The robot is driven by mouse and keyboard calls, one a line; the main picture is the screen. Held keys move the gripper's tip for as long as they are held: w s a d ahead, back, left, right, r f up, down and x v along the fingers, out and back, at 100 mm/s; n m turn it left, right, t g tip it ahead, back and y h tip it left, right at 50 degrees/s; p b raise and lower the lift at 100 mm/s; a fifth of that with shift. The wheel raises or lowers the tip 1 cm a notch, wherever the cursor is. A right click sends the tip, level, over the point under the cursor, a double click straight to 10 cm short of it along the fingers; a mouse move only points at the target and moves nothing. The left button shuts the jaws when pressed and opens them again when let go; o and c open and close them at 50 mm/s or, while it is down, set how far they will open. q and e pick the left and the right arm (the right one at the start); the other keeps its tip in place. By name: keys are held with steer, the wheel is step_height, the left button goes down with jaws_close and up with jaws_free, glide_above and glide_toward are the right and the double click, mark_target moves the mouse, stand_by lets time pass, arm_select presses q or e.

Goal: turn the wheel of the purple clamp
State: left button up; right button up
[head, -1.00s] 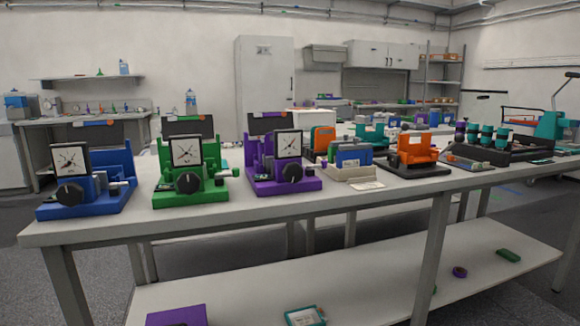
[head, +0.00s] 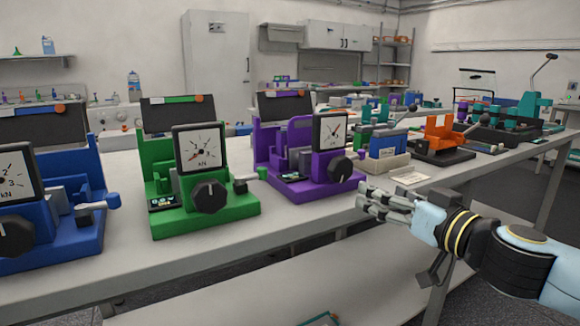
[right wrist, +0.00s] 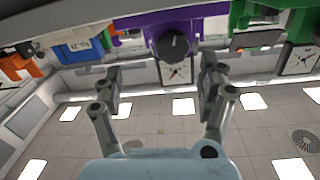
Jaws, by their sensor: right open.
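The purple clamp (head: 276,161) stands on the bench in the middle of the head view, with a dial gauge (head: 330,130) on its front. Its black wheel (head: 340,170) sits low on the front, below the gauge. In the right wrist view, which is upside down, the wheel (right wrist: 174,45) lies beyond and between the fingers. My right gripper (head: 374,205) is at the bench's front edge, right of and below the wheel. In the right wrist view the right gripper (right wrist: 162,92) has its fingers spread, empty and apart from the wheel. My left gripper is out of view.
A green clamp (head: 212,211) stands left of the purple one, and a blue clamp (head: 70,225) farther left. A beige-based blue unit (head: 385,147) and an orange fixture (head: 440,135) stand to the right. The floor in front of the bench (head: 280,225) is partly visible.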

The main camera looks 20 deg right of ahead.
mark_target(344, 170)
steer(key=shift+n+y, duration=0.4)
steer(key=shift+n, duration=0.2)
steer(key=w, duration=0.1)
steer(key=w+a+r, duration=0.1)
steer(key=w, duration=0.2)
steer(key=shift+w+a+r, duration=0.25)
steer(key=shift+w+r, duration=0.1)
steer(key=shift+w, duration=0.05)
steer(key=w+b, duration=0.1)
steer(key=w, duration=0.1)
steer(key=w+b, duration=0.1)
steer(key=w, duration=0.1)
steer(key=shift+w+a+f+b, duration=0.15)
steer(key=shift+w+a+b, duration=0.05)
steer(key=shift+w+b, duration=0.2)
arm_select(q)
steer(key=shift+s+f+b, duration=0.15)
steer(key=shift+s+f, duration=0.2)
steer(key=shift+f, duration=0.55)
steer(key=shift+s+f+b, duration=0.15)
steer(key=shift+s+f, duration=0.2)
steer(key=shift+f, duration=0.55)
arm_select(e)
steer(key=shift+w+a, duration=0.1)
steer(key=shift+w, duration=0.7)
steer(key=shift+r, duration=0.2)
steer(key=shift+c, duration=0.2)
